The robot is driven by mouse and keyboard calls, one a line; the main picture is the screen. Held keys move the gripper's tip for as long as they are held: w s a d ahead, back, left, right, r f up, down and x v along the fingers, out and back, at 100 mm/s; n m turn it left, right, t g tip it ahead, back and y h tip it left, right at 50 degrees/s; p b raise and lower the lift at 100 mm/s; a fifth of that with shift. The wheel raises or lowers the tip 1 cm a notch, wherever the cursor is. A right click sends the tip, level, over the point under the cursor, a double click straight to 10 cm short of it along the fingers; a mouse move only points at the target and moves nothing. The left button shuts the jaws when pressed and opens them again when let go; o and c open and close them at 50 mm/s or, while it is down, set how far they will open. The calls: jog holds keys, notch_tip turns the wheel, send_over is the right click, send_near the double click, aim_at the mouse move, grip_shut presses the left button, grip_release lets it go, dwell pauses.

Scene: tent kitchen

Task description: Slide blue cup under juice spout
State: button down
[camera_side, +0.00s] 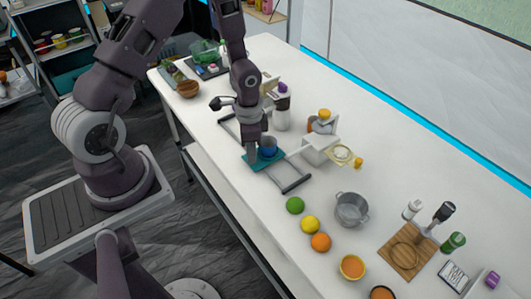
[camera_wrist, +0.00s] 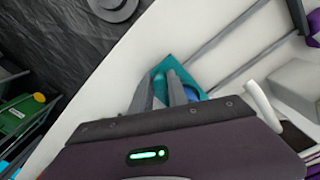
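The blue cup (camera_side: 268,146) stands upright on a teal pad (camera_side: 250,161) near the table's front edge. My gripper (camera_side: 251,154) is low over the pad, just left of the cup. In the wrist view its two fingers (camera_wrist: 159,88) point down toward the pad (camera_wrist: 158,68) with a gap between them. The cup (camera_wrist: 191,88) shows partly behind the right finger; whether they touch is unclear. The juice machine (camera_side: 318,148) is a white box with an orange-topped part (camera_side: 324,117), right of the cup. Its spout is not clear to me.
Grey bars (camera_side: 294,184) lie on the table on both sides of the pad. Fruit, with a lime (camera_side: 295,205) nearest, and a metal pot (camera_side: 351,209) are to the right.

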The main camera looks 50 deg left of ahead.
jog(key=shift+d, duration=4.25)
jog(key=c, duration=1.3)
grip_release()
jog(key=s+a+r+n+t+y, duration=0.1)
jog(key=s+r+n+t, duration=0.15)
jog(key=r, duration=0.95)
jog(key=s+a+r+n+t, duration=0.1)
jog(key=s+r, duration=0.2)
jog(key=r, duration=1)
jog(key=s+r, duration=0.2)
jog(key=s, duration=0.1)
jog(key=s+d+r+n+t, duration=0.1)
jog(key=s+r, duration=0.1)
jog(key=s, duration=0.2)
jog(key=s+r+n+t+h, duration=0.1)
jog(key=s+r, duration=0.2)
jog(key=s, duration=0.1)
jog(key=shift+d+n, duration=0.25)
jog(key=shift+d, duration=0.1)
